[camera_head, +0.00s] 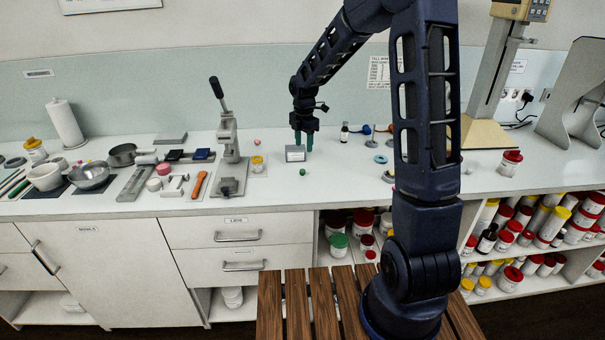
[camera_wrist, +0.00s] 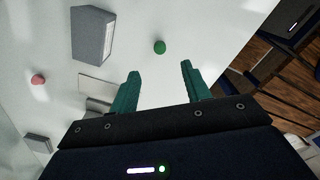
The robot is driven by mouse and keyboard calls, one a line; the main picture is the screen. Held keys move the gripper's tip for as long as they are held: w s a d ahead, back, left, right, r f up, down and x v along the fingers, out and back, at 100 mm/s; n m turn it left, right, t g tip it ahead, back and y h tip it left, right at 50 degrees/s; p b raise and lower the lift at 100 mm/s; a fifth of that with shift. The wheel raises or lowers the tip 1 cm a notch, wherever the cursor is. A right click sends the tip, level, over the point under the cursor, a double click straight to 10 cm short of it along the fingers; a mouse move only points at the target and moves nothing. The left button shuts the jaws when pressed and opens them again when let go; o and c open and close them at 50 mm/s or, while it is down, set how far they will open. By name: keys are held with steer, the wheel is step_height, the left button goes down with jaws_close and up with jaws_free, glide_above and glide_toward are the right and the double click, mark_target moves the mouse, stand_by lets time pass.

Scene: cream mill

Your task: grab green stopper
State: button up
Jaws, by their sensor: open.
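The green stopper (camera_head: 302,172) is a small round green piece on the white counter, near its front edge. In the wrist view the green stopper (camera_wrist: 159,47) lies beyond my fingertips, roughly between their lines. My gripper (camera_head: 303,143) hangs above the counter, behind the stopper in the head view. Its two teal fingers (camera_wrist: 160,75) are apart with nothing between them. The stopper stands clear of both fingers.
A grey block (camera_head: 295,153) sits right beside my gripper; the wrist view also shows it (camera_wrist: 92,35). A pink ball (camera_wrist: 38,79) lies farther left. A grey lever press (camera_head: 229,150) stands to the left. The counter right of the stopper is mostly free.

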mark_target(302, 170)
steer(key=f, duration=1.1)
steer(key=shift+s+a+f, duration=0.1)
steer(key=shift+a, duration=0.15)
jaws_close()
